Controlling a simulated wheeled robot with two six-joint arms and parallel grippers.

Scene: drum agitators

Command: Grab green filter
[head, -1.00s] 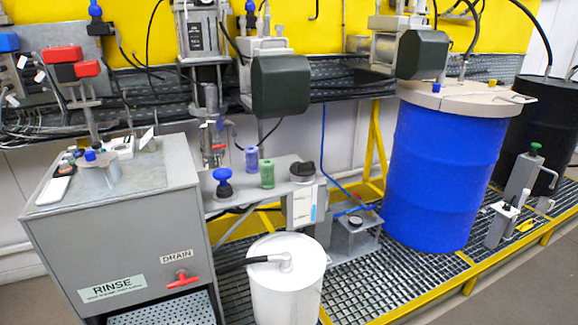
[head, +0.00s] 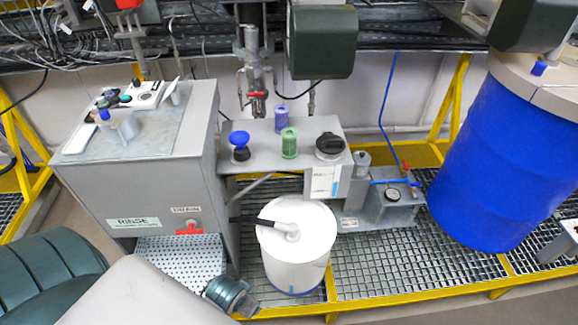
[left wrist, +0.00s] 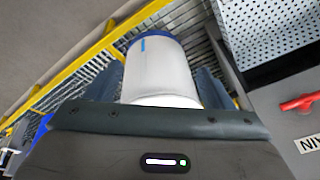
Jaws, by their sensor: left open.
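The green filter (head: 289,142) is a small upright green cylinder on the grey shelf (head: 262,185), left of a black knob and just right of and in front of a purple cylinder (head: 281,117). It does not show in the left wrist view. My left arm comes in at the lower left of the head view, below and left of the filter. My left gripper (left wrist: 163,84) is open and empty in the left wrist view, its fingers partly hidden behind my dark wrist housing. A white drum shows between and beyond them. My right gripper is not in view.
A blue-topped knob (head: 240,147) stands left of the filter. The white drum (head: 297,252) with a hose stands below the shelf. The grey rinse cabinet (head: 148,192) is at left, the big blue drum (head: 500,165) at right. A dark box (head: 322,42) hangs above.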

